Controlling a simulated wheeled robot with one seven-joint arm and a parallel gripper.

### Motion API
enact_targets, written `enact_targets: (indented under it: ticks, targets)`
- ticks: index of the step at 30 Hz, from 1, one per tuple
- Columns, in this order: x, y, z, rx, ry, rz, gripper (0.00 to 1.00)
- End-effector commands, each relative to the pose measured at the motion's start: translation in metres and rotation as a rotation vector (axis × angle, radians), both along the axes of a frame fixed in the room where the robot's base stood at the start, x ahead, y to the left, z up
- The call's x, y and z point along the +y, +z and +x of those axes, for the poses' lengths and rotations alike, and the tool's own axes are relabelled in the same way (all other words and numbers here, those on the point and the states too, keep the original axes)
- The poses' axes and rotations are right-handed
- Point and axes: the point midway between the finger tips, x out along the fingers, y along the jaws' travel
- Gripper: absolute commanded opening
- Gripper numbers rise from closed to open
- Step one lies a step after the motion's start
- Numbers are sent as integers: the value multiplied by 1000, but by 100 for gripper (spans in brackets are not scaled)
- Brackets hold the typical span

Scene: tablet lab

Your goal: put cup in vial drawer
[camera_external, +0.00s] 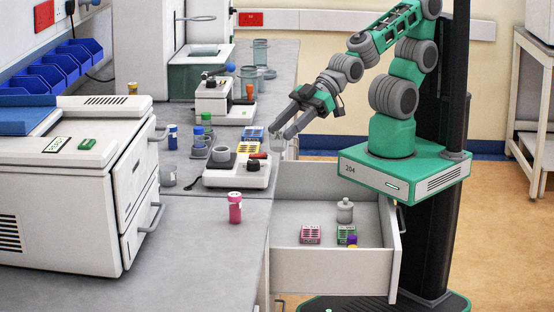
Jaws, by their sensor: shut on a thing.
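My gripper (281,131) is shut on a small, pale, translucent cup (277,143) near the counter's right edge. The cup is small in this view and partly hidden by the fingers. The drawer (332,271) is pulled open below and to the right of my gripper. In it are a white lidded jar (344,210), a pink box (310,234), a green box (346,232) and a small purple and yellow thing (351,242). The middle and left of the drawer floor show bare patches.
A large white machine (75,185) fills the left. The drawer's walls stand up around its contents.

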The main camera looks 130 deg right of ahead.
Motion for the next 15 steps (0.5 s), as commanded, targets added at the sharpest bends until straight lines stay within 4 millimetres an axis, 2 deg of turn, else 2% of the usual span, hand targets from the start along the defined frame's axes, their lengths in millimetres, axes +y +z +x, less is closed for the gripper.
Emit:
enact_targets:
  ticks: [5, 8, 11, 14, 15]
  targets:
    - [-1, -1, 1, -3, -1, 0, 0]
    - [-9, 1, 7, 3, -12, 1, 0]
    - [-30, 5, 22, 13, -37, 8, 0]
    - [-70, 12, 45, 23, -71, 17, 0]
    - [-90, 16, 53, 24, -85, 20, 0]
